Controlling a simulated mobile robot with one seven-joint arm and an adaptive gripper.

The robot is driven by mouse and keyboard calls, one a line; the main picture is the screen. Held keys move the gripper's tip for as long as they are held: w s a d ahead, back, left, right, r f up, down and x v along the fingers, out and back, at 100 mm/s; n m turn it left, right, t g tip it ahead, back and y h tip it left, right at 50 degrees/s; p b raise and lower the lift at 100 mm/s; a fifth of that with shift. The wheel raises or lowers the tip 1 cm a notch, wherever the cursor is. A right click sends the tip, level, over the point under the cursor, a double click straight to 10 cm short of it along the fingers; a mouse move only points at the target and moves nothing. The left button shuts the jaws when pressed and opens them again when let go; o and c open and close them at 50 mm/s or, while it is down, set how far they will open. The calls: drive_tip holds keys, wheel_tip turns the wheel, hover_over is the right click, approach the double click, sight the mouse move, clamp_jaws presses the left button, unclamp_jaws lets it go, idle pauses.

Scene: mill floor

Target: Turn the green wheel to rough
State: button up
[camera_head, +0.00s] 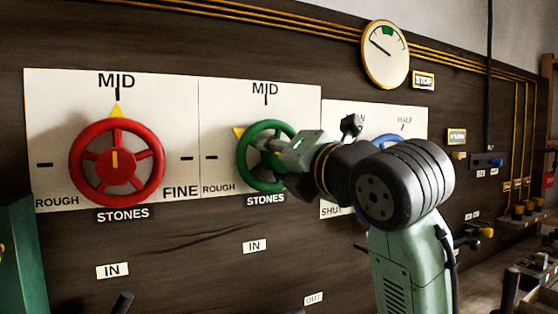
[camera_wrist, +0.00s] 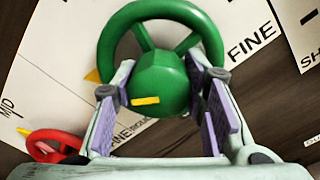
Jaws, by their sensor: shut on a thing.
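The green wheel (camera_head: 243,162) is on the second STONES panel in the head view. Its yellow pointer (camera_head: 238,132) points up and left, between the left-hand ROUGH mark (camera_head: 210,157) and the MID mark (camera_head: 266,98) at the top. My gripper (camera_head: 273,146) reaches the wheel from the right and covers part of its centre and right side. In the wrist view, my gripper (camera_wrist: 160,78) has a finger on each side of the green hub, within the rim of the green wheel (camera_wrist: 160,9). Exact finger contact is hard to see.
A red wheel (camera_head: 78,158) on the left panel has its pointer at MID. A blue wheel (camera_head: 408,141) is partly hidden behind my arm on the right. A round gauge (camera_head: 386,55) hangs above. Levers (camera_head: 122,302) stick out below the panels.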

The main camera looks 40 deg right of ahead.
drive_tip(key=n, duration=0.7)
idle(0.7)
drive_tip(key=o, duration=1.2)
drive_tip(key=shift+c, duration=0.2)
drive_tip(key=shift+s, duration=0.1)
drive_tip(key=v, duration=1.1)
drive_tip(key=shift+s, duration=0.4)
drive_tip(key=shift+a, duration=0.1)
